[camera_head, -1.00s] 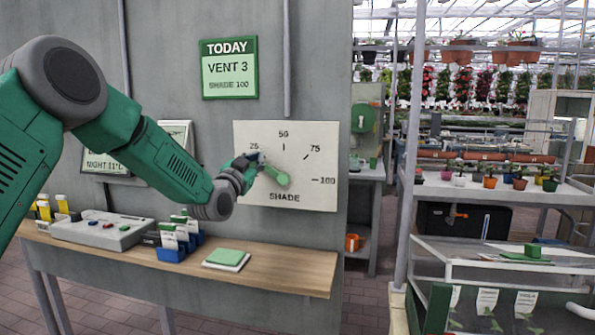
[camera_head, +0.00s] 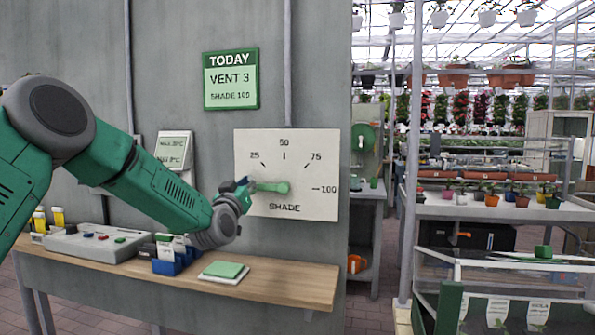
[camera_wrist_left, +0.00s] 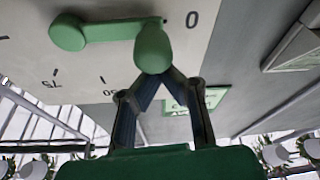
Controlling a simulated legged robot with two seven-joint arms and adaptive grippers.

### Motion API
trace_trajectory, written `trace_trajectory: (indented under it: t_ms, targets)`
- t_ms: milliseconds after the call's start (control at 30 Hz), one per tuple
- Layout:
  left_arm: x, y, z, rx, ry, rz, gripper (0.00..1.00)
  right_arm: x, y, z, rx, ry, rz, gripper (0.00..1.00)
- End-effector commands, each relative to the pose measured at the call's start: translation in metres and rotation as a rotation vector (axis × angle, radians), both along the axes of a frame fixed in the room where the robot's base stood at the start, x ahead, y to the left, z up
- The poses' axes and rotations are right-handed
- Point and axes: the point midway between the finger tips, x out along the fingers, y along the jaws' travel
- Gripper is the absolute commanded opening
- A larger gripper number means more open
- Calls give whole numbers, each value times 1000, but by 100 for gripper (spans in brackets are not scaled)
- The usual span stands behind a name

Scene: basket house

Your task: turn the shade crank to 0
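The green shade crank (camera_head: 268,187) sits on a white dial panel (camera_head: 310,150) on the grey wall. Its hub is at the panel's middle, and its arm points nearly level to the left. The marks 25, 50, 75 and 100 show in the head view. In the wrist view, the 0 (camera_wrist_left: 189,19) lies just beyond the handle end (camera_wrist_left: 152,48); my left gripper covers that spot in the head view. My left gripper (camera_head: 243,190) is at the handle, and its fingers close in on the green knob in the wrist view (camera_wrist_left: 155,68). My right gripper is not in view.
A wooden bench (camera_head: 295,282) below the dial holds a grey control box (camera_head: 95,243), blue holders (camera_head: 172,260) and a green pad (camera_head: 224,270). A TODAY sign (camera_head: 231,79) reads VENT 3, SHADE 100. Open greenhouse with plant tables lies right.

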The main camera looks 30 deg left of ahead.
Motion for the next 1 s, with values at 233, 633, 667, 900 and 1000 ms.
trace_trajectory:
  t_ms: [233,633,667,900,1000]
  targets:
    - [0,0,-4,-7,6,-1,0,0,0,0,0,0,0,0]
    - [3,0,8,-6,7,-3,0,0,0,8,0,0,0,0]
    - [4,0,13,-6,5,-3,0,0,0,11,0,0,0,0]
    - [-15,-6,30,-9,2,-5,0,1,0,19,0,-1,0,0]
    - [-34,-12,22,-9,3,-6,0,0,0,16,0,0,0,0]
